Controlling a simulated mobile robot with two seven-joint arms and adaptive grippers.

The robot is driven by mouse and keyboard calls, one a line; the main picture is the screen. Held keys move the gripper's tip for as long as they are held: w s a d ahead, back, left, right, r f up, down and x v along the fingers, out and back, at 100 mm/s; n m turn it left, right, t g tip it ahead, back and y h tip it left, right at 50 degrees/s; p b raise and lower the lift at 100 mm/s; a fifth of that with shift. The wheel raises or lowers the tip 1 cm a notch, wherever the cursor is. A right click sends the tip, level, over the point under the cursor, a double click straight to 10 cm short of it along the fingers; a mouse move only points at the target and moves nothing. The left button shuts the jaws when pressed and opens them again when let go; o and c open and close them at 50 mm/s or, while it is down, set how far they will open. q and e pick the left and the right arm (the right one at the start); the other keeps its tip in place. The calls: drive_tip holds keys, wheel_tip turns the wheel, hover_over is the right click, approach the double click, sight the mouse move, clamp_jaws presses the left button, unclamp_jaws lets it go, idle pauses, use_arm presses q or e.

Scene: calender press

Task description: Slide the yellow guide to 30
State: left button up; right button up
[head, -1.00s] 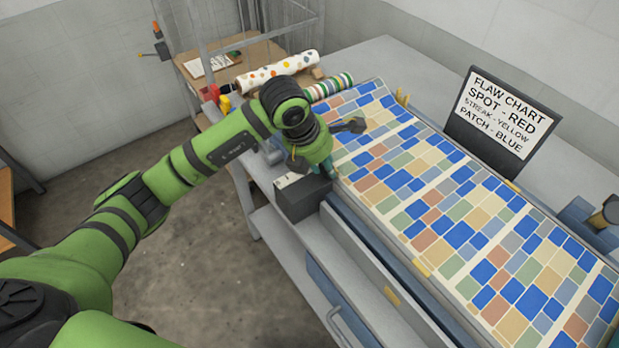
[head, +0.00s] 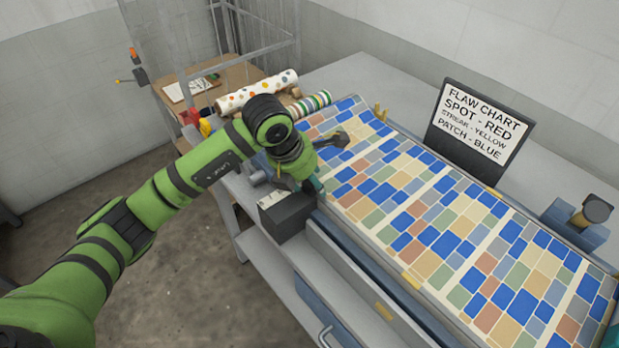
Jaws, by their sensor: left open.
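I cannot tell which is the guide, and no scale or number 30 is readable. My left gripper (head: 312,168) is over the sheet's near left corner, above and beside a dark box. It is open, with one dark finger reaching over the sheet; the other is mostly hidden by the wrist. It is well apart from the near-edge yellow piece.
The dark box (head: 288,215) stands under my left wrist. A flaw chart sign (head: 480,125) stands behind the sheet (head: 450,225). Patterned rolls (head: 257,92) lie at the back left.

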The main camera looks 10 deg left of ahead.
use_arm(q)
drive_tip(key=v, duration=1.2)
